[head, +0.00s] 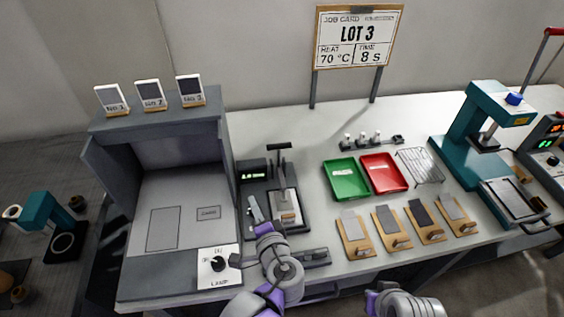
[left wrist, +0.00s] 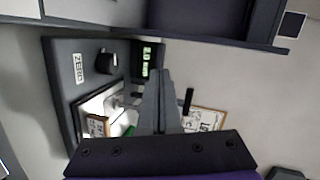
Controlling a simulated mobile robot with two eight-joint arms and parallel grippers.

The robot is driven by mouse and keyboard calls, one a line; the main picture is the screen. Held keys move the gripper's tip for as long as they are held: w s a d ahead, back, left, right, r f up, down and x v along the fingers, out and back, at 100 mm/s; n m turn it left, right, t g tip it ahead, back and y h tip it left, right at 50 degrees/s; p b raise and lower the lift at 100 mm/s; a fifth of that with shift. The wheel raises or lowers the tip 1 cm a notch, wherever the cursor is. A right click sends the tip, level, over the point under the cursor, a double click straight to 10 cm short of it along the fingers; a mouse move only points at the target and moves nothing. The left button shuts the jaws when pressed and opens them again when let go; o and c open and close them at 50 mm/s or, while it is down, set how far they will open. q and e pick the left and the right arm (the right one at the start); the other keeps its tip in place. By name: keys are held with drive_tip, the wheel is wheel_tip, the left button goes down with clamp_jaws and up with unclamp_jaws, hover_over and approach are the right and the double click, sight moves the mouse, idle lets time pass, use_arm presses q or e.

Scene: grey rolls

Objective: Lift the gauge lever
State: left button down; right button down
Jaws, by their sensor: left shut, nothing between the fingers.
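The gauge (head: 252,176) is a dark unit with a green-lit display, right of the grey booth. A black T-shaped handle (head: 279,147) rises behind its plate and looks like the lever. In the left wrist view the gauge's display (left wrist: 147,60), black knob and ZERO label show, turned sideways. The T-handle's bar (left wrist: 188,100) shows beside my fingers. My left gripper (head: 254,208) is at the gauge's front left; its fingers (left wrist: 158,80) are shut and empty. They hide part of the gauge. I cannot tell whether they touch it. My right gripper is out of view.
The grey booth (head: 96,160) stands close on the left, with a lamp switch (head: 218,266) at its front. To the right lie a green tray (head: 345,192), a red tray (head: 384,186), a wire rack (head: 420,166) and several sample boards. A teal press (head: 462,128) stands farther right.

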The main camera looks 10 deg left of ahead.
use_arm(q)
drive_tip(key=d+r+m+t+h+b, duration=0.15)
drive_tip(key=d+m+t, duration=0.3)
drive_tip(key=d, duration=0.45)
drive_tip(key=p, duration=0.3)
approach(280, 148)
drive_tip(key=shift+n, duration=0.25)
drive_tip(key=x, duration=0.7)
drive_tip(key=shift+f, duration=0.15)
drive_tip(key=w+g+p, duration=0.1)
drive_tip(key=w+a+r+g+h+p, duration=0.1)
drive_tip(key=w+g, duration=0.1)
drive_tip(key=w+r+g+p, duration=0.1)
drive_tip(key=shift+w+a+r+h, duration=0.2)
drive_tip(key=shift+w+a+h, duration=0.05)
drive_tip(key=shift+w, duration=0.05)
drive_tip(key=w+a+f+g+h+p, duration=0.1)
drive_tip(key=w+a+f+g+h, duration=0.1)
drive_tip(key=w+g, duration=0.6)
drive_tip(key=shift+w+a+f, duration=0.2)
drive_tip(key=shift+w+f, duration=0.1)
drive_tip(key=shift+f, duration=0.1)
